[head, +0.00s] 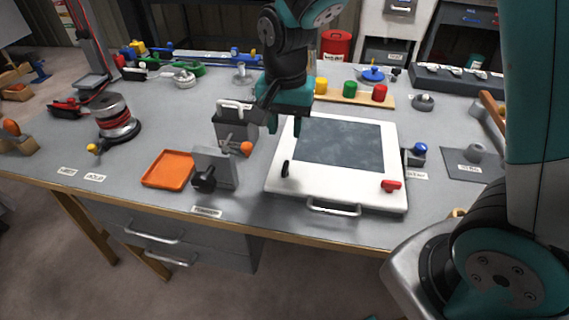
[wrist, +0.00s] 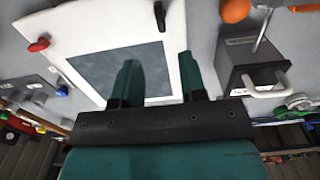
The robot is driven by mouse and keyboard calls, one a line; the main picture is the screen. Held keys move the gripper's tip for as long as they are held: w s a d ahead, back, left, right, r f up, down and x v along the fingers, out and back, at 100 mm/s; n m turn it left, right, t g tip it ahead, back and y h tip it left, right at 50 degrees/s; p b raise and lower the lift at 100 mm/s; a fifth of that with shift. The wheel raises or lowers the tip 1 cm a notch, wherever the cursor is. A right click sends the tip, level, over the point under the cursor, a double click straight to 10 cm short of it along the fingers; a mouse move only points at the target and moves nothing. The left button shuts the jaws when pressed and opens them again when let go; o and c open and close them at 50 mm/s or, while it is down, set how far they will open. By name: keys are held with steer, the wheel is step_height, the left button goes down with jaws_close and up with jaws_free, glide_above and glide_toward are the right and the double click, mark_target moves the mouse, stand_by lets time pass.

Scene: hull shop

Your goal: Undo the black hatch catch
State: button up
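The hatch is a white panel (head: 338,192) with a dark grey window, lying on the bench. The black hatch catch (head: 285,169) is a small elongated lever at its left front edge. It also shows at the top of the wrist view (wrist: 160,16), beyond my fingertips. A red catch (head: 391,186) sits at the right front corner; the wrist view shows it at upper left (wrist: 39,45). My gripper (head: 284,128) hangs over the hatch's back left part, fingers pointing down, apart from the black catch. Its fingers (wrist: 157,62) are spread with nothing between them.
A grey box with a handle (head: 235,125) stands left of my gripper. An orange tray (head: 168,169) lies further left. The bench's front strip is mostly clear.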

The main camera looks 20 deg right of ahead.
mark_target(285, 165)
step_height(285, 165, down, 10)
steer(key=shift+f, duration=0.25)
jaws_close()
